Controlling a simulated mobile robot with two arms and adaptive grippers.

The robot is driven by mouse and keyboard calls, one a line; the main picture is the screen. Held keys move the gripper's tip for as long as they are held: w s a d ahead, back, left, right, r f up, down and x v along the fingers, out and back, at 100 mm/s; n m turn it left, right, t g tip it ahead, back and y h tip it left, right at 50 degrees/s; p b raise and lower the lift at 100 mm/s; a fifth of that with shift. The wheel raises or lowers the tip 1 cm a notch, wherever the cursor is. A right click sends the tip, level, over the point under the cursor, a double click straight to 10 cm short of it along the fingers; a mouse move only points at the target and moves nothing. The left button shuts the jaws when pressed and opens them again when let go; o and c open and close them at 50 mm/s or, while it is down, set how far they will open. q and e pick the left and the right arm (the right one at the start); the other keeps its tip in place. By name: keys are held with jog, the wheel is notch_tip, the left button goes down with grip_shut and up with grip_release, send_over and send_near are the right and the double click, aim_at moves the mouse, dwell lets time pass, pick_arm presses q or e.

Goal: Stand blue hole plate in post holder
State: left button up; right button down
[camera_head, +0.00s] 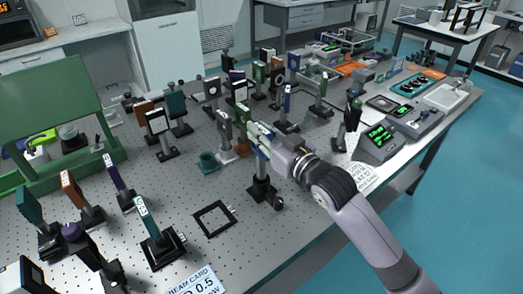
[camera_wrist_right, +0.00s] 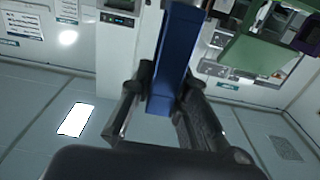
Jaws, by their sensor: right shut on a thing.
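My right gripper (camera_head: 258,134) reaches in from the right over the middle of the table. It is shut on the blue hole plate, a long blue bar (camera_wrist_right: 178,55) held between the two dark fingers (camera_wrist_right: 163,104) in the right wrist view. In the head view the gripper mostly hides the plate; a narrow blue strip (camera_head: 262,164) shows below the fingers. A black post holder (camera_head: 262,190) with a side knob stands directly below. I cannot tell whether the plate's lower end is inside it or above it. My left gripper is not in view.
Many mounted optics crowd the table's back and left, including a teal plate on a black base (camera_head: 148,216). A black square frame (camera_head: 214,219) lies left of the holder. A green-lit instrument (camera_head: 379,139) stands at right. Bare perforated table (camera_head: 225,262) lies in front.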

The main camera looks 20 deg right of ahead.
jog(key=shift+f, duration=0.75)
notch_tip(320, 180, down, 4)
jog(key=shift+r, duration=0.25)
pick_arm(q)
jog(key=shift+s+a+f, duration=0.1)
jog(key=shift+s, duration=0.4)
pick_arm(e)
jog(key=shift+f, duration=0.15)
jog(key=shift+f, duration=0.15)
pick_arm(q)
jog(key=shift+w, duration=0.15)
pick_arm(e)
jog(key=c, duration=1.5)
grip_release()
jog(key=shift+c, duration=0.2)
pick_arm(q)
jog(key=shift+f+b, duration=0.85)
jog(key=shift+b, duration=0.1)
pick_arm(e)
jog(key=v, duration=1.2)
